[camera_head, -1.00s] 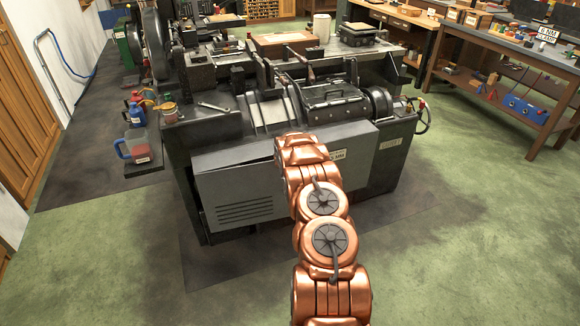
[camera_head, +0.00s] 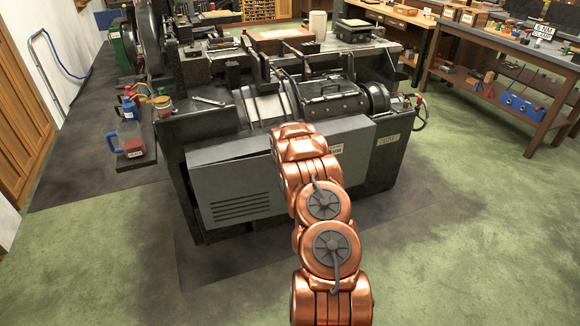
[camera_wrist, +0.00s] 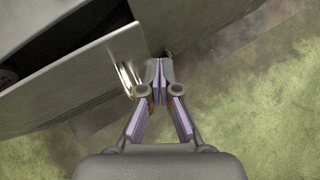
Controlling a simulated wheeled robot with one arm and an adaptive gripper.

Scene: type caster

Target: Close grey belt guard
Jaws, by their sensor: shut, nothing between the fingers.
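The grey belt guard (camera_head: 236,188) is a wide, flat grey panel with louvre slots, on the front of the dark lathe. It stands ajar, with a dark gap along its upper edge at the left. In the wrist view the guard (camera_wrist: 88,78) fills the left side, with the dark opening behind it at the upper left. My gripper (camera_wrist: 158,64) is shut and empty, its fingertips close beside the guard's edge. I cannot tell whether they touch it. In the head view my copper arm hides the gripper and part of the guard.
The lathe (camera_head: 190,122) stands on a dark floor mat. A workbench (camera_head: 500,50) stands at the right. Green floor (camera_head: 470,230) is clear in front and to the right.

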